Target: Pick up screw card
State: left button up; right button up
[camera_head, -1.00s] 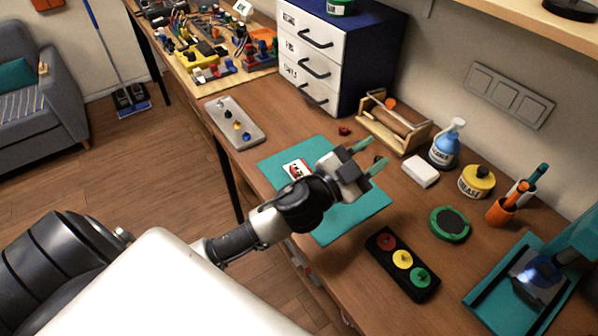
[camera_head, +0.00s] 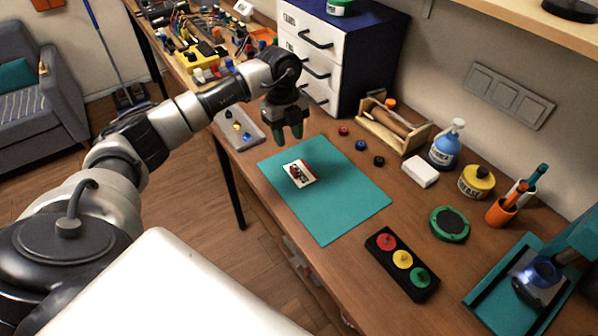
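The screw card (camera_head: 307,166), a small white card with red and dark marks, lies flat on the teal mat (camera_head: 345,205), toward its upper left part. My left gripper (camera_head: 285,138) points downward above the mat's far edge, a little up and left of the card and apart from it. My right gripper is not in view.
Small red, blue and black round pieces (camera_head: 361,145) lie beyond the mat. A black tray with coloured knobs (camera_head: 385,281) sits at the front. A drawer cabinet (camera_head: 353,63) stands behind my gripper. The mat's right part is clear.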

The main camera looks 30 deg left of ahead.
pick_arm(q)
send_over(293, 169)
jog(key=a, duration=0.1)
jog(key=f, duration=0.4)
jog(key=shift+w+f+p, duration=0.2)
jog(key=shift+f+p, duration=0.2)
jog(key=f+p, duration=0.1)
jog(key=f, duration=0.1)
jog(key=d+f, duration=0.1)
jog(key=f, duration=0.1)
jog(key=shift+s+f+p, duration=0.2)
jog(key=shift+f+p, duration=0.15)
jog(key=shift+f, duration=0.35)
jog(key=shift+c, duration=0.4)
grip_shut()
